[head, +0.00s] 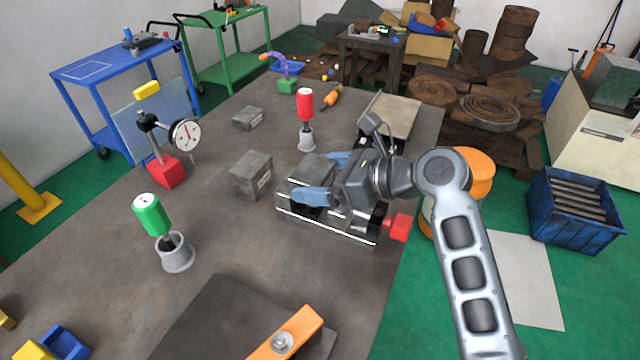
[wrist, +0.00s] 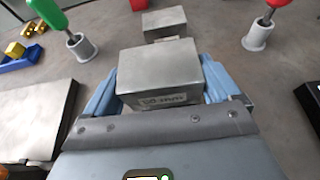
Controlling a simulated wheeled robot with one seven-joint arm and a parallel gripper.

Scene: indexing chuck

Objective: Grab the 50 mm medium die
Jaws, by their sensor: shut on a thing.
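A grey steel die (head: 312,168) is between the blue fingers of my gripper (head: 324,178), which is shut on it. In the wrist view the same die (wrist: 160,72) fills the space between both fingers (wrist: 160,88). Its front label is small and seems to read about 50 mm. In the head view it appears over the back left part of a low metal fixture (head: 330,222) with a red end piece (head: 398,227). I cannot tell whether it touches the fixture. Another grey die (head: 251,176) stands to the left, and a smaller one (head: 248,118) lies further back.
A green-handled tool (head: 152,215) and a red-handled tool (head: 305,105) stand in grey holders. A dial gauge (head: 186,134) on a red base stands at left. A dark plate with an orange bar (head: 285,335) lies in front. Bare table separates these things.

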